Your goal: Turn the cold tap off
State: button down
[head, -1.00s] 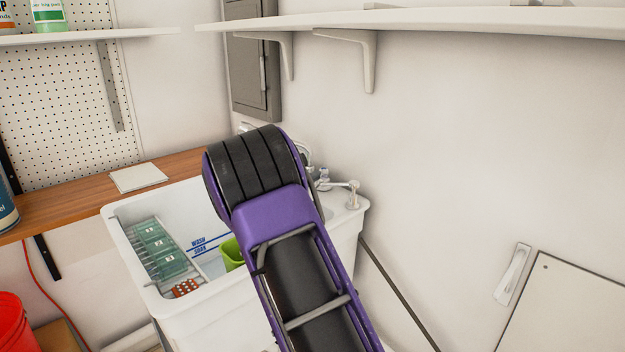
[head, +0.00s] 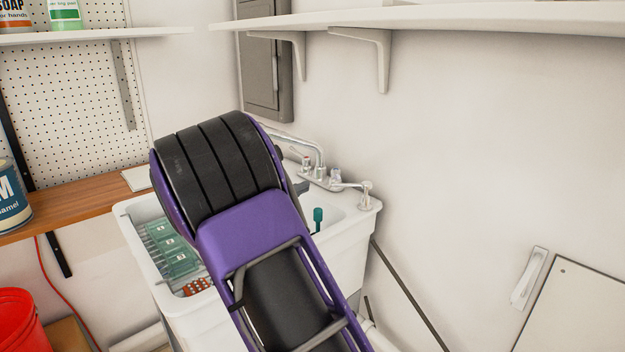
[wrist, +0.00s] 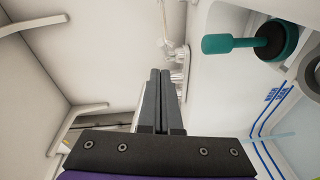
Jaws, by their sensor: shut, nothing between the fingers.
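The chrome tap (head: 318,160) stands on the back right rim of the white sink (head: 345,238), with its spout arching left and small handles at its base. One handle (head: 306,164) has a reddish mark; another (head: 335,177) stands to its right. I cannot make out which way either is turned or whether water runs. In the wrist view, the tap (wrist: 180,55) shows pale beyond my fingers, partly hidden by them. My gripper (wrist: 160,72) is shut and empty, its tips pointing toward the tap base; contact is not clear. In the head view my arm hides it.
A teal-handled tool (wrist: 230,44) stands in the sink, near my gripper's right side in the wrist view. Teal boxes (head: 180,245) sit at the sink's left. A wooden counter (head: 85,203) is on the left, and a shelf (head: 450,22) juts out above.

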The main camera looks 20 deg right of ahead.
jog(key=w+a+r+m+g+p, duration=0.1)
jog(key=w+a+m+g+p, duration=0.1)
jog(key=w+a+g, duration=0.15)
send_near(335, 172)
jog(key=w, duration=0.2)
jog(key=shift+t, duration=0.45)
jog(key=d, duration=0.2)
jog(key=d+f, duration=0.1)
jog(key=shift+s+d+f, duration=0.15)
jog(key=shift+s+d, duration=0.1)
jog(key=shift+d, duration=0.15)
jog(key=shift+s+d+f, duration=0.1)
jog(key=shift+s+d, duration=0.1)
jog(key=shift+d, duration=0.25)
